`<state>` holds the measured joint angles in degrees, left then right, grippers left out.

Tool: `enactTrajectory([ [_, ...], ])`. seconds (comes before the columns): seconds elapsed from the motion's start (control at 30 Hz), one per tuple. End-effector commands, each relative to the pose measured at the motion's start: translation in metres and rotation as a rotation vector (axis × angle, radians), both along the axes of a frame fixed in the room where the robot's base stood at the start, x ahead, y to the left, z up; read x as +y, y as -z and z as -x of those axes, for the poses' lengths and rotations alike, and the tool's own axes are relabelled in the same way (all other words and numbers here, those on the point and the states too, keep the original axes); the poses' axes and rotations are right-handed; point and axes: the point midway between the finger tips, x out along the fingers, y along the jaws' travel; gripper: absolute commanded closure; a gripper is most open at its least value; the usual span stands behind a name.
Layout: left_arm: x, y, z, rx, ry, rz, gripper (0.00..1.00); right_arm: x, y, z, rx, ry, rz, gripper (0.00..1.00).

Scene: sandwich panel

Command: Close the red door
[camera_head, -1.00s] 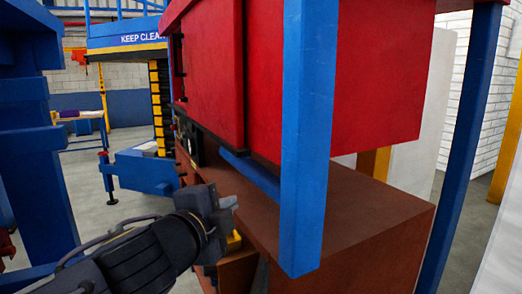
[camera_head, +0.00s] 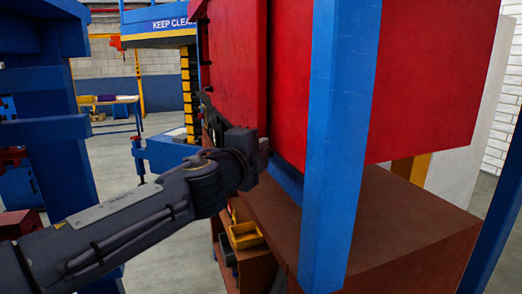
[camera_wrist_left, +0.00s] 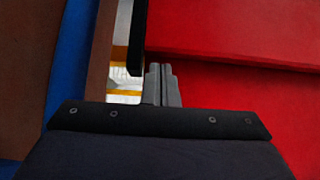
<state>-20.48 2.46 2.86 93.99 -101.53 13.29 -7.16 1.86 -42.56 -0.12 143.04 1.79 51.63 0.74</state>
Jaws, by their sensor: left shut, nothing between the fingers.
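The red door (camera_head: 236,60) is the upright red panel on the front of a red cabinet (camera_head: 430,80), above a brown bench. A vertical seam runs near its right edge in the head view. My left gripper (camera_head: 262,153) is shut and empty, at the door's lower edge. In the left wrist view the shut fingers (camera_wrist_left: 162,84) stand beside red surfaces (camera_wrist_left: 235,100) split by a dark seam. A black bar (camera_wrist_left: 137,38) is just beyond them. I cannot tell whether the fingers touch the door. My right gripper is not in view.
A blue post (camera_head: 340,150) stands right of my left gripper, in front of the cabinet. The brown bench (camera_head: 420,225) lies below, with yellow bins (camera_head: 245,235) underneath. A blue frame (camera_head: 45,110) stands at left. Grey floor is free between them.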

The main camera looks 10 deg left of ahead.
Motion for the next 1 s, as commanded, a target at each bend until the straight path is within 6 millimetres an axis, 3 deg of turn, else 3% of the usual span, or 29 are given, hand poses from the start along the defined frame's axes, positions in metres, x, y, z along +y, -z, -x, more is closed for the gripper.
enactTrajectory([
  [0.67,0.011,0.001,-0.016,0.003,-0.002,0.001,1.00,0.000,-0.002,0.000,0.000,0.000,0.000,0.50],
  [0.87,0.034,0.000,-0.049,0.006,-0.008,0.001,1.00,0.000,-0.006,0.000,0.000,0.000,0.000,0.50],
  [1.0,0.058,-0.002,-0.083,0.007,-0.010,0.000,1.00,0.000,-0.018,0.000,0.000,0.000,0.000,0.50],
])
